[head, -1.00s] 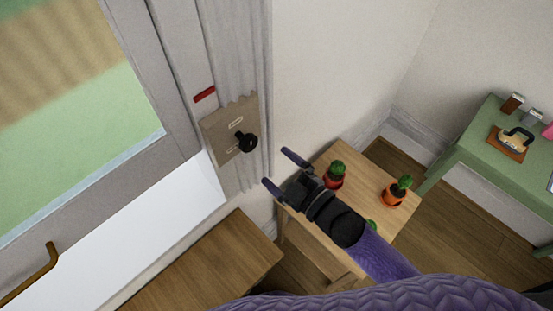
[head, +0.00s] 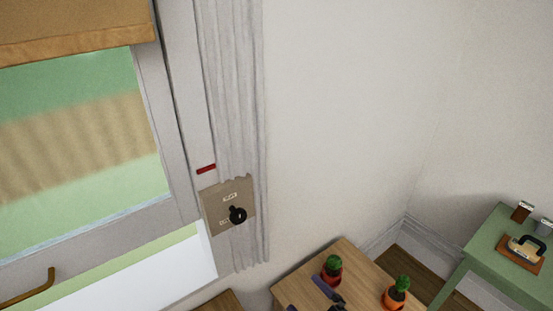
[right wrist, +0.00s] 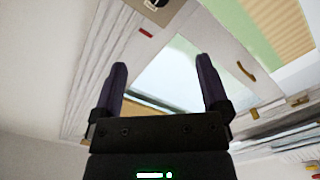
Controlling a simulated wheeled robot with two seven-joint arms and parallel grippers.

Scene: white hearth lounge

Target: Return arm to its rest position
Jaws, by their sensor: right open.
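My right gripper (head: 303,293) shows only at the bottom edge of the head view, in front of the small wooden table, with most of the arm out of frame. In the right wrist view its two dark fingers (right wrist: 161,62) are spread apart with nothing between them. A panel with a black knob (head: 237,214) is on the curtain strip by the window, up and left of the gripper and apart from it. My left gripper is not in view.
A wooden table (head: 345,256) bears a red-potted cactus (head: 332,269) and an orange-potted cactus (head: 397,292), close to the gripper. A green table (head: 487,250) with small items stands at right. The window (head: 80,130) is at left. The wall between is bare.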

